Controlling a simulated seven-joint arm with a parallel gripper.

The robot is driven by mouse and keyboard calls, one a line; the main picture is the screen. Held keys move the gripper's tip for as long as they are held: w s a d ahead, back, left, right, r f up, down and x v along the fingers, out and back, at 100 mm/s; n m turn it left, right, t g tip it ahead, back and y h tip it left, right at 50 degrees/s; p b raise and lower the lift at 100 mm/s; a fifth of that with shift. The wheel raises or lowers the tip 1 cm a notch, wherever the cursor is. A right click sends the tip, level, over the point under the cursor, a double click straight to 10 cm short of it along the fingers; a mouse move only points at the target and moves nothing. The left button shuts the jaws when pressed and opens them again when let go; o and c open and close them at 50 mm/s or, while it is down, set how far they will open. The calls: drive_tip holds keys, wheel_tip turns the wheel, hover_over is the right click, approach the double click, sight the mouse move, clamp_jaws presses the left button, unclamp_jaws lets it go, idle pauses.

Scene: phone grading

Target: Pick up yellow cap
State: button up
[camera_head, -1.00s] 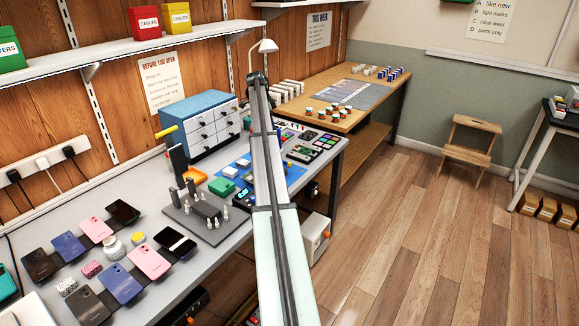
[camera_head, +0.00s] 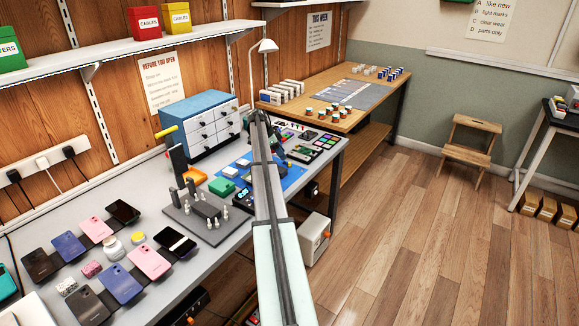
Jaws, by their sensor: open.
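A small round yellow cap (camera_head: 138,238) shows on the grey workbench (camera_head: 62,215) at the left. It sits just right of a small whitish jar (camera_head: 112,247), among the phones. Whether it lies loose or tops something is too small to tell. My arm rises from the bottom centre to an elbow above the bench's far right part, well away from the cap. Past the elbow, my arm hides most of what lies behind it. I cannot make out my gripper's fingers, and nothing of mine touches the cap.
Several phones surround the cap, including a pink one (camera_head: 149,262) and a black one (camera_head: 176,242). A grey fixture (camera_head: 205,225) with upright posts stands to the right. A blue drawer cabinet (camera_head: 196,105) stands behind. A shelf (camera_head: 110,53) overhangs the back.

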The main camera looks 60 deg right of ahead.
sight(288, 165)
drive_tip(key=shift+s+x, duration=0.2)
drive_tip(key=shift+x, duration=0.95)
drive_tip(key=shift+s+x, duration=0.2)
drive_tip(key=shift+x, duration=0.9)
drive_tip(key=shift+s+d+f, duration=0.1)
drive_tip(key=shift+s+f, duration=0.1)
drive_tip(key=shift+f, duration=0.2)
clamp_jaws()
